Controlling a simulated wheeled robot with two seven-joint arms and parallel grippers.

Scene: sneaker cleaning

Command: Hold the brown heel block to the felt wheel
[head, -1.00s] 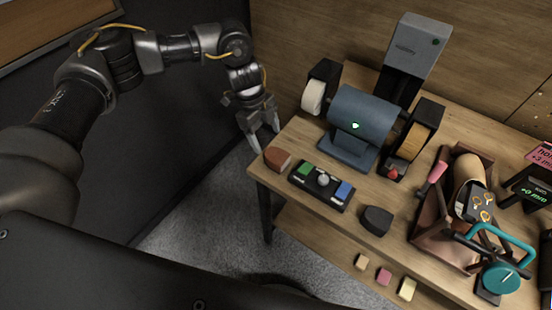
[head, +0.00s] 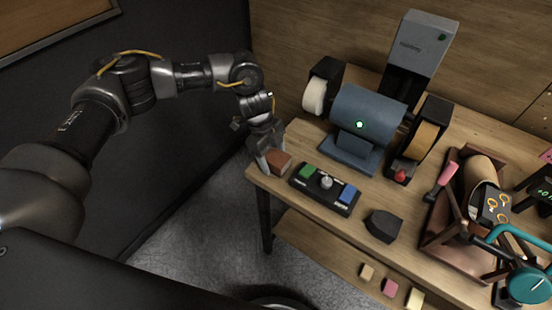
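The brown heel block (head: 280,163) lies at the left front corner of the wooden bench. My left gripper (head: 270,165) points down at the block, with its fingers at the block's left end. One finger shows in front of the block; whether the fingers press on it is too small to tell. The white felt wheel (head: 314,96) sits in a dark guard at the left end of the blue grinder (head: 366,118), behind the block and apart from it. My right gripper is not in view.
A control box (head: 325,189) with green and blue buttons lies right of the block. A black block (head: 384,226) is further right. A tan wheel (head: 421,144) is on the grinder's right end. A brown holder (head: 460,248) with a teal-handled clamp stands at the right.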

